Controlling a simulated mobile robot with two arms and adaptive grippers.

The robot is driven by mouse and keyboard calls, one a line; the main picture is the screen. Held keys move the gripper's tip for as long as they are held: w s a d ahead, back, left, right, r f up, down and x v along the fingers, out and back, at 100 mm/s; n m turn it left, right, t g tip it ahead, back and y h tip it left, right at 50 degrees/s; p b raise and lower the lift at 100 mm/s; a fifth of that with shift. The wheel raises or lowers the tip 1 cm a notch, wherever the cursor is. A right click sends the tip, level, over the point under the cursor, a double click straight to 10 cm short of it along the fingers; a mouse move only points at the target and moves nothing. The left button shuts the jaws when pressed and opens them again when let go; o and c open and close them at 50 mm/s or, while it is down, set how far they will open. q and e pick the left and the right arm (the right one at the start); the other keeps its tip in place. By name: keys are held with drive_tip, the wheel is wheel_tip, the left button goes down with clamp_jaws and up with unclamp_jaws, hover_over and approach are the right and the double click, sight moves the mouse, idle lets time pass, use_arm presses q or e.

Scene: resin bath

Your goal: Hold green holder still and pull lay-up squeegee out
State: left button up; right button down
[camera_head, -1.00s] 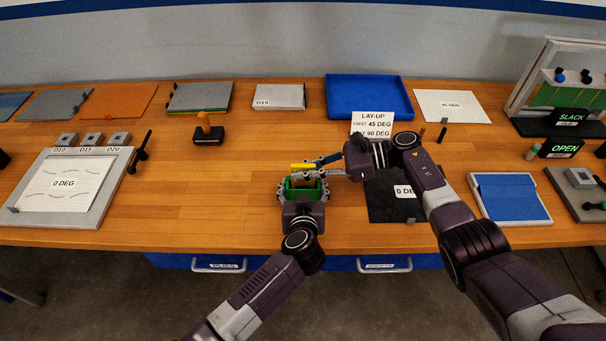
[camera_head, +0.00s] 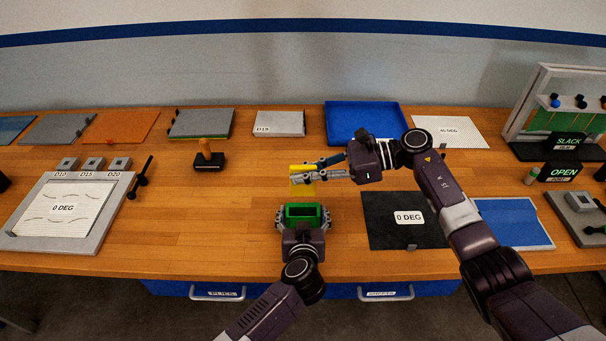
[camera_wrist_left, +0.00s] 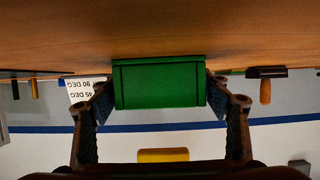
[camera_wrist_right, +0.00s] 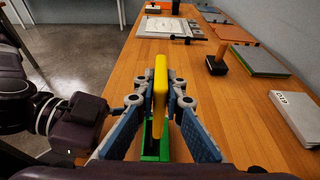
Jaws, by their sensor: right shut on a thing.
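The green holder (camera_head: 304,221) stands on the wooden bench, its open top facing up and empty. My left gripper (camera_head: 304,217) has a finger against each side of it. The left wrist view shows the holder (camera_wrist_left: 159,85) between those fingers. My right gripper (camera_head: 318,174) is shut on the yellow lay-up squeegee (camera_head: 301,184) and holds it in the air above and apart from the holder. In the right wrist view the squeegee (camera_wrist_right: 160,85) stands upright between the fingers, with part of the green holder (camera_wrist_right: 152,143) below.
A dark 0 DEG sheet (camera_head: 380,232) lies right of the holder. A blue tray (camera_head: 330,132) is at the back. A stamp-like tool with an orange handle (camera_head: 205,150) stands to the left. The bench left of the holder is clear.

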use_arm(q)
drive_tip(key=shift+o, duration=1.2)
